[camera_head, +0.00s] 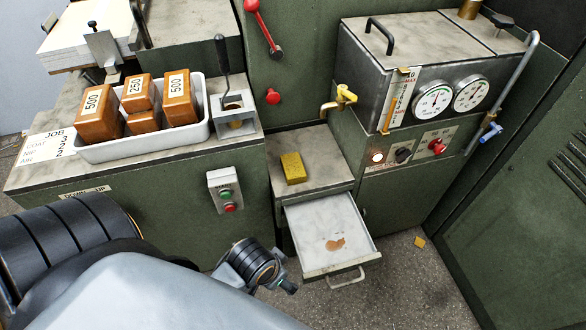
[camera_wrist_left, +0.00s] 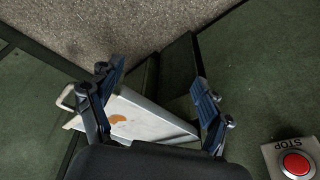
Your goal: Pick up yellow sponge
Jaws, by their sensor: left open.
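The yellow sponge (camera_head: 293,167) lies flat on the small grey ledge (camera_head: 318,150) above the open drawer (camera_head: 325,225) in the head view. It does not show in the left wrist view. My left gripper (camera_head: 286,285) is low, at the left side of the drawer, in front of and below the ledge, and apart from the sponge. In the left wrist view my left gripper (camera_wrist_left: 158,76) has its two fingers spread with nothing between them. The drawer (camera_wrist_left: 150,118) shows behind the fingers there. My right gripper is in neither view.
The drawer sticks out with a brown stain inside. A brass tap (camera_head: 340,100) juts out behind the ledge. A button box (camera_head: 225,190) is on the green cabinet to the left. A white tray (camera_head: 150,148) of brown blocks stands on top. A yellow scrap (camera_head: 420,241) lies on the floor.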

